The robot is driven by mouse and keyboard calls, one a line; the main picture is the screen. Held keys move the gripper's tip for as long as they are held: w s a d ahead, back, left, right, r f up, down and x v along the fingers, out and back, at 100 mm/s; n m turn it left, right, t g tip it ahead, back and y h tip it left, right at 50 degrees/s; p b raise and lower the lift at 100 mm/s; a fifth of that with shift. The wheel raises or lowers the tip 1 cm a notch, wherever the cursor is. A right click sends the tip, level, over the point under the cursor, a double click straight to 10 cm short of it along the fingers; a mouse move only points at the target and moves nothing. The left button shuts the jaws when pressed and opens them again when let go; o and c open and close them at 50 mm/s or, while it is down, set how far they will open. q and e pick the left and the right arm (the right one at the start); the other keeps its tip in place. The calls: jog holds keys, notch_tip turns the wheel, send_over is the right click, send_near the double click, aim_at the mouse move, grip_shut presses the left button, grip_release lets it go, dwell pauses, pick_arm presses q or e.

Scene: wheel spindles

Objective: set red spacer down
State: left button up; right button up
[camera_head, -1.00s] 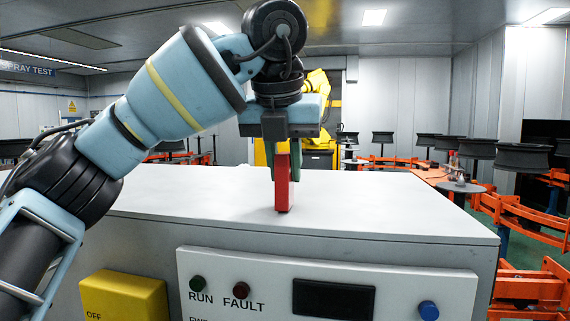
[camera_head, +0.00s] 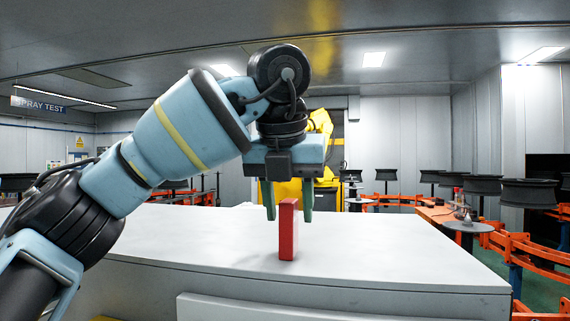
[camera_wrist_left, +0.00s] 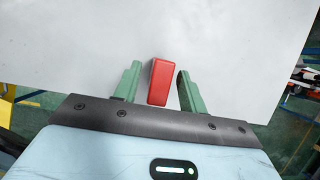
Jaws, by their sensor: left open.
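The red spacer (camera_head: 288,230) is a narrow upright block standing on the white cabinet top (camera_head: 380,245). My right gripper is not in view.
The cabinet top is clear around the spacer.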

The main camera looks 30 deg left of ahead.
pick_arm(q)
jog(key=v, duration=1.1)
jog(key=shift+s+d+f, duration=0.1)
